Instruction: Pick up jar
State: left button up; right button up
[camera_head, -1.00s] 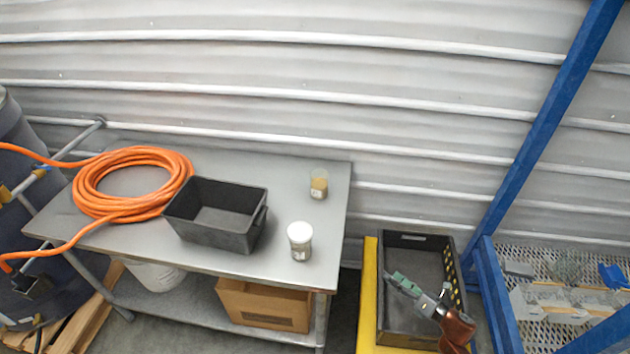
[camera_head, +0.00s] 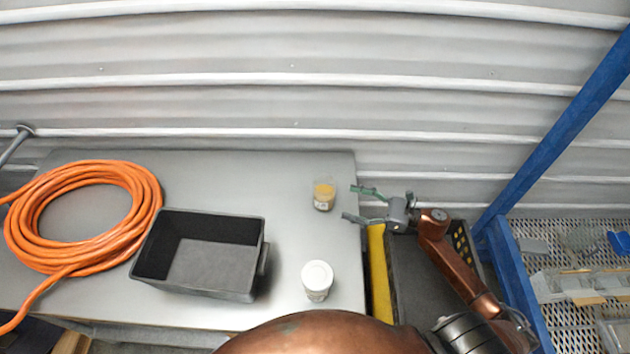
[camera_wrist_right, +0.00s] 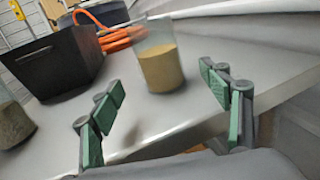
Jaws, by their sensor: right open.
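A clear jar with yellow-tan contents (camera_head: 324,196) stands upright on the metal table (camera_head: 300,240) near its back right. A second jar with a white lid (camera_head: 317,280) stands nearer the front right edge. My right gripper (camera_head: 348,203) is open and empty, just right of the yellow-tan jar, with its fingers pointing left toward it. In the right wrist view, this jar (camera_wrist_right: 161,68) shows beyond and between the spread green-padded fingers (camera_wrist_right: 160,84), not touching them. My left gripper is not in view.
A black bin (camera_head: 200,262) sits on the table left of the jars, beside a coiled orange hose (camera_head: 140,215). A dark crate (camera_head: 415,285) with a yellow edge strip is right of the table. A blue frame post (camera_head: 560,130) stands farther right. The tabletop around the yellow-tan jar is clear.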

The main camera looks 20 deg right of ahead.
aim_at(334, 198)
jog(key=shift+w+a+r, duration=0.1)
jog(key=shift+w+a, duration=0.1)
jog(key=shift+w, duration=0.15)
jog(key=x, duration=0.2)
jog(key=shift+w+a+r, duration=0.1)
jog(key=shift+a+r, duration=0.1)
jog(key=shift+a, duration=0.15)
jog(key=p+x, duration=0.1)
jog(key=x, duration=0.2)
jog(key=shift+w+a+f, duration=0.1)
jog(key=shift+w+a, duration=0.1)
jog(key=shift+w+a+f, duration=0.1)
jog(key=shift+w+a, duration=0.25)
jog(key=shift+a, duration=0.05)
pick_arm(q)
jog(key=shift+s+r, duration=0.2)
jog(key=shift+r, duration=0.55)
pick_arm(e)
jog(key=shift+c, duration=0.5)
jog(key=c, duration=0.8)
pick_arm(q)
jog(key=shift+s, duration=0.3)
pick_arm(e)
jog(key=c, duration=0.7)
